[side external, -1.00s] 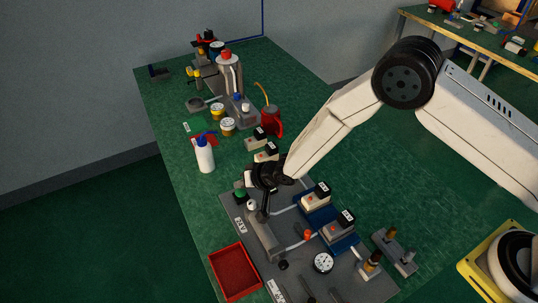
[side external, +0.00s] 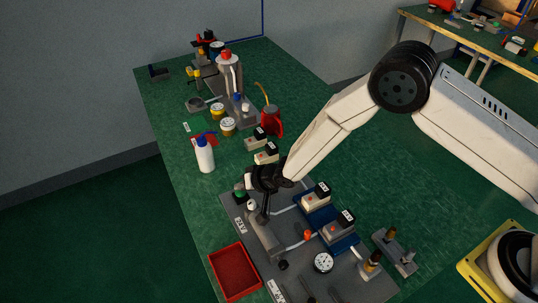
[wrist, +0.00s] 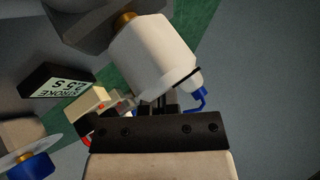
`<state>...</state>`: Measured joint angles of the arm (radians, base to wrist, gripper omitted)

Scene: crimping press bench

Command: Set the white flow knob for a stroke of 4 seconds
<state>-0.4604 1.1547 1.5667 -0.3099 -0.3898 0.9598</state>
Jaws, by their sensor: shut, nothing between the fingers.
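The white flow knob (side external: 251,205) sits at the left end of the grey press plate, beside my gripper. In the wrist view the white knob (wrist: 150,52) is large, on a brass stem, with a dark line near its edge. My gripper (side external: 263,217) is shut and empty, low over the plate. In the wrist view its fingertips (wrist: 160,105) are close to the knob's end; I cannot tell whether they touch. A stroke display (wrist: 65,88) beside the knob is tilted and seems to read 2.5 S. A small label (side external: 240,225) shows on the plate in the side view.
A green button (side external: 240,190) is just behind the knob. A red tray (side external: 235,271) lies at the front left. A white bottle with a blue top (side external: 205,155) stands farther back. Blue-based valves (side external: 316,200) and a gauge (side external: 323,263) occupy the plate to the right.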

